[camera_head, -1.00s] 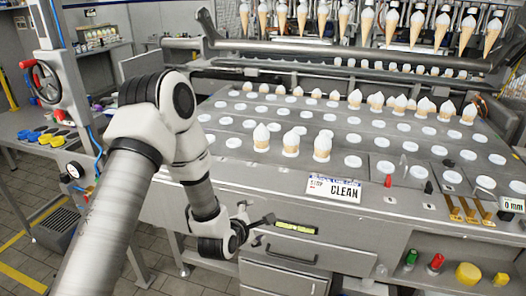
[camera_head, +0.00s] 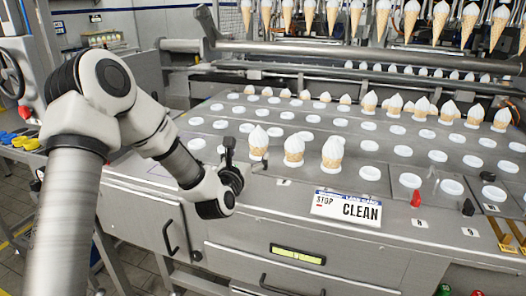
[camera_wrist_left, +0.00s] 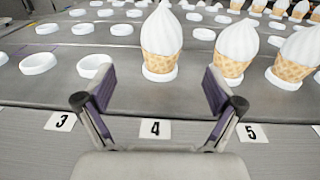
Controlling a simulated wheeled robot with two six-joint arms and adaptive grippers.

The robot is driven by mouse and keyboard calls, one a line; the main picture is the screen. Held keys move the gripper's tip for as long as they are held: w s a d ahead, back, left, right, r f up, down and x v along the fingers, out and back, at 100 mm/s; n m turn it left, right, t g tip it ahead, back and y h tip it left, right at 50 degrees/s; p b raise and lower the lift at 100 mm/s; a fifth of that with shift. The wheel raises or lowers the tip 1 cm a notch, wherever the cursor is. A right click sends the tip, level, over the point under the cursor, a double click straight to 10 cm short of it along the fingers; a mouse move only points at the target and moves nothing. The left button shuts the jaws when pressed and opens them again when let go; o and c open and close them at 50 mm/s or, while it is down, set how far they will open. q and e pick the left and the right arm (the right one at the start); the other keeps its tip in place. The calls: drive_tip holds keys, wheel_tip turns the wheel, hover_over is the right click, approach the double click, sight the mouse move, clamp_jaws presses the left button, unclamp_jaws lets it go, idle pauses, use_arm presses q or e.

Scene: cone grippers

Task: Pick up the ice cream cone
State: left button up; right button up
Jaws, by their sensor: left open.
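Three ice cream cones with white swirls and tan waffle cups stand upright in white holders near the front of the grey machine top. The leftmost cone (camera_head: 258,142) is closest to my left gripper (camera_head: 236,160). In the left wrist view, this cone (camera_wrist_left: 161,45) stands just beyond and between the fingertips, untouched. My left gripper (camera_wrist_left: 158,88) is open and empty there. The middle cone (camera_head: 294,150) also shows in the wrist view (camera_wrist_left: 236,48), right of the fingers. The right cone (camera_head: 332,152) is partly cut off at the wrist view's right edge (camera_wrist_left: 298,55). My right gripper is out of view.
More cones (camera_head: 395,105) stand in a row farther back. Long cones (camera_head: 383,20) hang above behind a metal rail. Empty white holders (camera_head: 370,173) dot the top. A STOP CLEAN sign (camera_head: 346,207) and red knob (camera_head: 416,198) are at the front edge.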

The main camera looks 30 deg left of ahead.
sight(256, 145)
use_arm(q)
drive_tip(key=p+x, duration=0.1)
drive_tip(key=x, duration=0.6)
drive_tip(key=shift+w+r+p, duration=0.1)
drive_tip(key=shift+w+p, duration=0.15)
drive_tip(key=shift+p, duration=0.1)
drive_tip(key=shift+w+a, duration=0.1)
drive_tip(key=shift+w, duration=0.3)
drive_tip(key=shift+s, duration=0.15)
drive_tip(key=c, duration=0.9)
drive_tip(key=shift+c, duration=0.3)
